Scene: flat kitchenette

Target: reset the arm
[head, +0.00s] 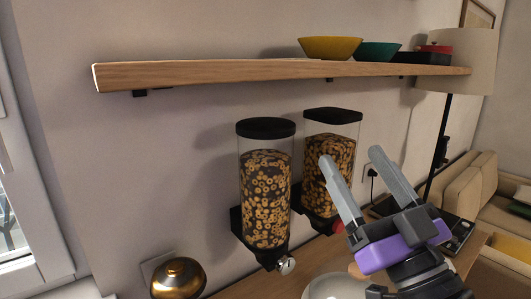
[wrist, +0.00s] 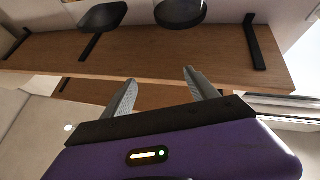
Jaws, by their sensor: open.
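My gripper (head: 352,177) is at the lower right of the head view, raised in front of the wall. Its two grey fingers point up and to the left and are spread apart with nothing between them. In the head view it overlaps the edge of the right cereal dispenser (head: 333,150); I cannot tell whether they touch. In the wrist view the open fingers of my gripper (wrist: 156,90) show, with the underside of a wooden shelf (wrist: 185,58) beyond them.
A wooden shelf (head: 210,74) with a yellow bowl (head: 330,47) and a green bowl (head: 379,51) runs above. The left cereal dispenser (head: 265,200) hangs on the wall. A white bowl (head: 335,287) and a brass dome (head: 178,279) are below. A lamp (head: 462,62) stands at right.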

